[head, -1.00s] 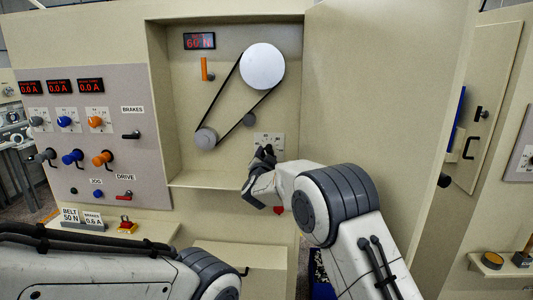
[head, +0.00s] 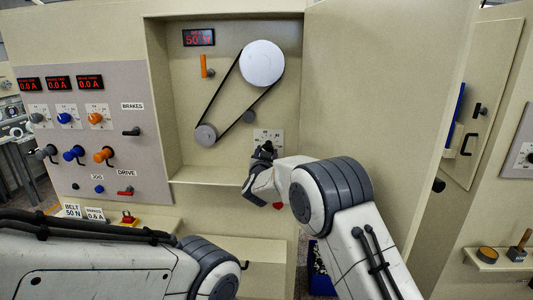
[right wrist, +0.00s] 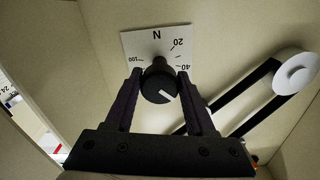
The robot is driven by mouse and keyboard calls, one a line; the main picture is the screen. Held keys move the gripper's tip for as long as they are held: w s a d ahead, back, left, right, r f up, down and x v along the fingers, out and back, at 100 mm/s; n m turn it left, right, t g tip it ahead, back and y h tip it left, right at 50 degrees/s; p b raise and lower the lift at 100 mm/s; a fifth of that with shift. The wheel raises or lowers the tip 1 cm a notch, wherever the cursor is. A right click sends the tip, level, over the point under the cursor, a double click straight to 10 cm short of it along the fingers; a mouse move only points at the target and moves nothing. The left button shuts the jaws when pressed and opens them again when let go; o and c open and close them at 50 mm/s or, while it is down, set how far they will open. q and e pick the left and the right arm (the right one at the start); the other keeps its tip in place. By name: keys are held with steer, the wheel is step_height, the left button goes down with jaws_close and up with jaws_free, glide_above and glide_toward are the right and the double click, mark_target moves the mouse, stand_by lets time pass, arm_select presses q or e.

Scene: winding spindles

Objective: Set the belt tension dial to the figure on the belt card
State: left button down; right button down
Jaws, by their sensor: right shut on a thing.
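The belt tension dial is a black knob (right wrist: 160,82) with a white pointer line, on a white scale plate marked N, 20, 40 and 100. In the head view its plate (head: 274,134) is on the recess's back wall, with the knob mostly hidden by my right gripper (head: 264,153). In the right wrist view my right gripper (right wrist: 158,84) is shut on the knob, one finger on each side. The red display (head: 198,37) above reads 50 N. The belt card (head: 72,211) at lower left reads BELT 50 N. My left gripper is out of view.
A black belt (head: 224,88) runs round pulleys in the recess, left of the dial. An orange lever (head: 204,66) is at upper left. An open door panel (head: 365,90) stands right of the recess. The brake panel (head: 95,130) is at left; a brakes card (head: 95,214) stands by the belt card.

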steer(key=shift+f, duration=0.2)
steer(key=shift+c, duration=2.4)
jaws_free()
steer(key=shift+o, duration=1.1)
steer(key=shift+r, duration=0.1)
steer(key=shift+s, duration=0.15)
steer(key=shift+s+a+b, duration=0.1)
steer(key=shift+s+b, duration=0.25)
steer(key=s+b, duration=0.4)
steer(key=s, duration=0.5)
steer(key=shift+s+a, duration=0.25)
steer(key=shift+a, duration=0.1)
